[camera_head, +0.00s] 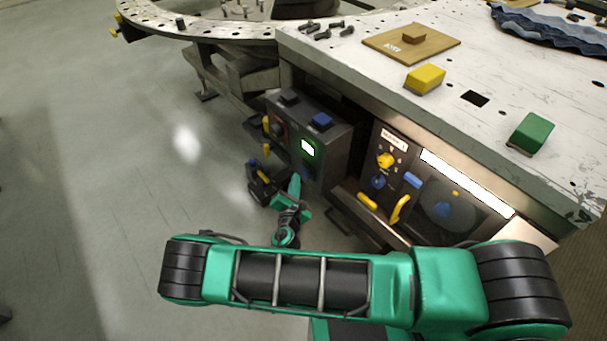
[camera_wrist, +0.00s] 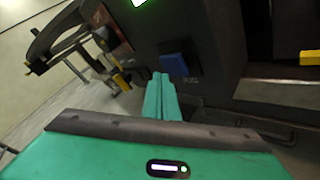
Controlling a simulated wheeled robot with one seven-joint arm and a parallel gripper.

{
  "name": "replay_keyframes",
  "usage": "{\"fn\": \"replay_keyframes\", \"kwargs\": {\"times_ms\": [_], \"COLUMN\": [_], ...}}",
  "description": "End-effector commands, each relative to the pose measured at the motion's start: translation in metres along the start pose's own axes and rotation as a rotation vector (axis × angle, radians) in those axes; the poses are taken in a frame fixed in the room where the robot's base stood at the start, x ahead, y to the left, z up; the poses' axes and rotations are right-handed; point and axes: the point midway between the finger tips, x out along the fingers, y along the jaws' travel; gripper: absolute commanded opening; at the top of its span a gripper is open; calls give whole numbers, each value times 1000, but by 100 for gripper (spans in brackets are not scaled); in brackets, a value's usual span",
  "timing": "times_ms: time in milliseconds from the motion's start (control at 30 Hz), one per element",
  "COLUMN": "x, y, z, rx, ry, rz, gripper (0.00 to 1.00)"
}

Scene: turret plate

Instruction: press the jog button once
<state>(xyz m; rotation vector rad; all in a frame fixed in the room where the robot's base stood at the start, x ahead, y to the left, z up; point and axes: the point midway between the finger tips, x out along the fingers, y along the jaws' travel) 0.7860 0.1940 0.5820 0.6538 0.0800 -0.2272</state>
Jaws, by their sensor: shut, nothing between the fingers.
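A dark control box (camera_head: 335,145) stands under the table edge, with a lit green display (camera_head: 308,148) on its front. In the wrist view a square blue button (camera_wrist: 176,65) sits on the dark panel below the lit green display (camera_wrist: 139,2). Marks beside it are too small to read, so I cannot tell for sure that it is the jog button. My gripper (camera_wrist: 160,77) is shut and empty, its teal fingertips just left of and slightly below the blue button. Contact cannot be told. In the head view my gripper (camera_head: 295,180) is in front of the box's lower front.
A blue block (camera_head: 321,121) is on top of the box. To the right is a panel with a yellow knob (camera_head: 385,160) and yellow handle (camera_head: 400,210). The white table (camera_head: 480,60) bears a yellow block (camera_head: 426,78) and a green block (camera_head: 531,132). Floor at left is clear.

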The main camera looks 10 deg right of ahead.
Motion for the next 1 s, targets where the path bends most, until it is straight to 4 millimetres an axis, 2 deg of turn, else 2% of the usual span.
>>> {"fn": "replay_keyframes", "kwargs": {"times_ms": [1000], "x": [5], "y": [-5], "z": [6], "rx": [0], "ry": [0], "rz": [0], "gripper": [0]}}
